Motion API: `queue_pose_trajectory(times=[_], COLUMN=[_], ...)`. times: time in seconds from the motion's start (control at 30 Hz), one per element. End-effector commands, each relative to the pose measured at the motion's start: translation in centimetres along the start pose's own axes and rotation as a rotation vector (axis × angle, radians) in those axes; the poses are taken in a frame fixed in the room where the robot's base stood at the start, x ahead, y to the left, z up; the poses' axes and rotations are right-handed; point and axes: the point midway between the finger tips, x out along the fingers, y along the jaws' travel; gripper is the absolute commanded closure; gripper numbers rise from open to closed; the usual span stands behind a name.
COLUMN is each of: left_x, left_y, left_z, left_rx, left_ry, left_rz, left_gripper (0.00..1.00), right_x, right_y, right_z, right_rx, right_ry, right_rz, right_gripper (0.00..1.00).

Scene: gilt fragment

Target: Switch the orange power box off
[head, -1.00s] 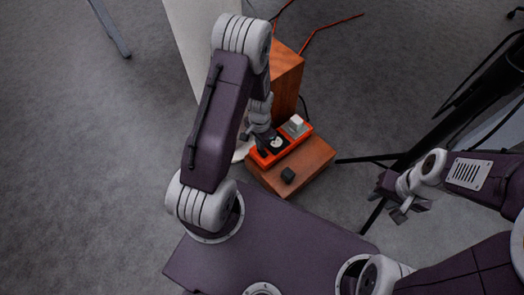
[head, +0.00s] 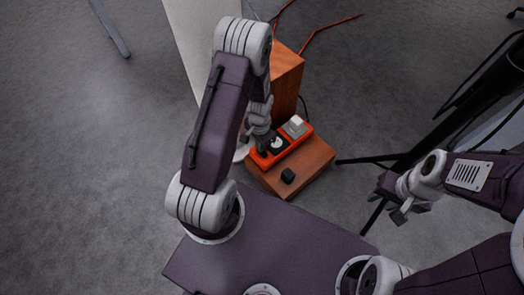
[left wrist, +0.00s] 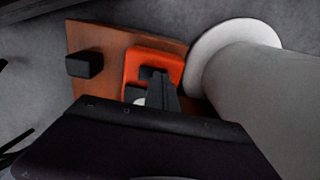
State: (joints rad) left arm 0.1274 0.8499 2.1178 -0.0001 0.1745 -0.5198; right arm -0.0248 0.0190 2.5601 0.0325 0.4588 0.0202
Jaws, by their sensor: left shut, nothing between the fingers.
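The orange power box (head: 290,149) lies on a low wooden board. It has a white round part (head: 277,143) on a dark patch and a pale block (head: 296,124) at its far right end. My left gripper (head: 268,145) is shut and empty, with its fingertips at the box's near left end. In the left wrist view the shut fingers (left wrist: 158,82) overlap a dark part of the orange box (left wrist: 140,57). I cannot tell whether they touch it, and they hide part of it. My right gripper (head: 399,208) hangs away at the right; its finger gap is unclear.
The wooden board (head: 312,165) carries a small black block (head: 288,175), also in the left wrist view (left wrist: 85,64). A taller wooden box (head: 287,75) stands behind. A white round base (left wrist: 208,50) and column stand close beside the power box. Dark stand legs (head: 385,158) are at right.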

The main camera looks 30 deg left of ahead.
Motion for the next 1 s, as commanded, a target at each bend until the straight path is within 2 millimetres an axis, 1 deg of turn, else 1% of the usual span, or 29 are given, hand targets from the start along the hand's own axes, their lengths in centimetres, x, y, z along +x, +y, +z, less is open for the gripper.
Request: queue_pose_trajectory(times=[0.03,0.1,0.63,0.7,1.0], left_x=[-0.9,-1.6,-6.5,-6.9,-6.6], left_y=[0.0,0.0,0.0,0.0,0.0], left_z=[0.0,0.0,0.0,0.0,0.0], left_rx=[0.0,0.0,0.0,0.0,0.0], left_ry=[0.0,0.0,0.001,0.001,0.001], left_rz=[0.0,0.0,-0.001,-0.001,0.0], left_gripper=[1.0,1.0,1.0,1.0,1.0], right_x=[-0.9,-1.7,-6.9,-7.3,-7.0], right_y=[0.0,0.0,-0.1,-0.1,-0.1], right_z=[-0.1,-0.2,-0.7,-0.8,-0.7], right_rx=[0.0,0.0,0.0,0.0,0.0], right_ry=[0.0,0.0,0.0,0.0,0.0], right_rz=[0.0,0.0,0.0,0.0,0.0], right_gripper=[0.64,0.64,0.64,0.64,0.64])
